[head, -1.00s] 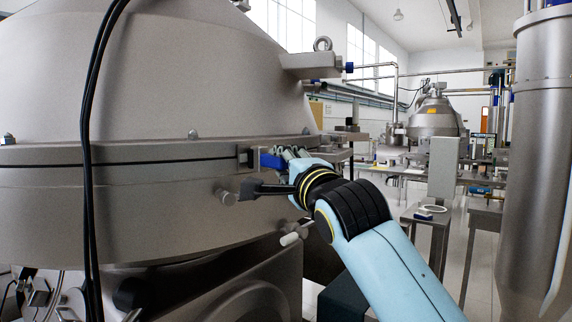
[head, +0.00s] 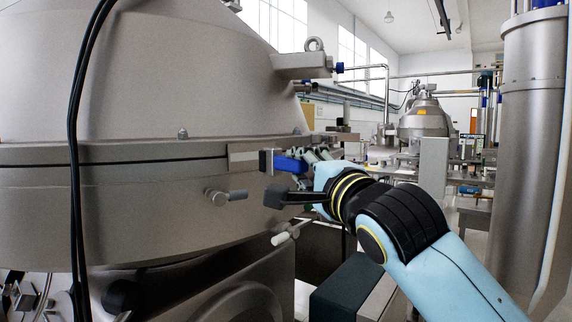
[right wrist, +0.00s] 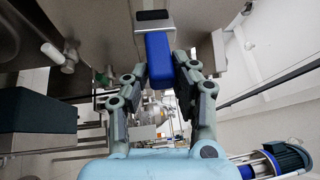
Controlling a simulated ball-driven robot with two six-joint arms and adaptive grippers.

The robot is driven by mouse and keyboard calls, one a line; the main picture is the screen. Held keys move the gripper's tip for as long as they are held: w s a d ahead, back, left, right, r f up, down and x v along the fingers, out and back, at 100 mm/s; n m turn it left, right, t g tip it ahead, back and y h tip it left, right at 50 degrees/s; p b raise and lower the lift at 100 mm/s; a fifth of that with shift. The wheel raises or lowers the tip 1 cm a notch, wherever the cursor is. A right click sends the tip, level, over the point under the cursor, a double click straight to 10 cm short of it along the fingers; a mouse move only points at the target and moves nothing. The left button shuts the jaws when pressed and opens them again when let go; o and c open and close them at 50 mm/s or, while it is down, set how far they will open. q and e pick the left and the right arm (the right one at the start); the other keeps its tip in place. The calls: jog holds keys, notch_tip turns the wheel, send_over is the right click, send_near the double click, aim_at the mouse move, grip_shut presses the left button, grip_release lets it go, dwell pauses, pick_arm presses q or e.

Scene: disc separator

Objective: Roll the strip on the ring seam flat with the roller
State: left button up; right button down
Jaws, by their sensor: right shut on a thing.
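The large steel separator fills the left of the head view, with a dark seam around its ring (head: 110,153). A pale grey strip (head: 242,156) lies over the seam at the seam's right part, just left of the roller. My right gripper (head: 306,160) is shut on the blue handle of the roller (head: 290,165). The roller's dark head faces the ring at the strip; I cannot tell whether it touches. In the right wrist view the blue handle (right wrist: 160,62) sits between the fingers (right wrist: 155,85), with the pale and dark roller head beyond it. My left gripper is not in view.
A capped stub (head: 225,196) and a white-ended handle (head: 285,235) stick out below the ring. A lifting lug (head: 305,62) juts out above. Black cables (head: 75,150) hang in front at left. A steel column (head: 530,150) stands at right.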

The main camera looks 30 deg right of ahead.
jog(key=s+d+p, duration=0.2)
jog(key=s+p, duration=0.2)
jog(key=s, duration=0.7)
jog(key=shift+s+d, duration=0.4)
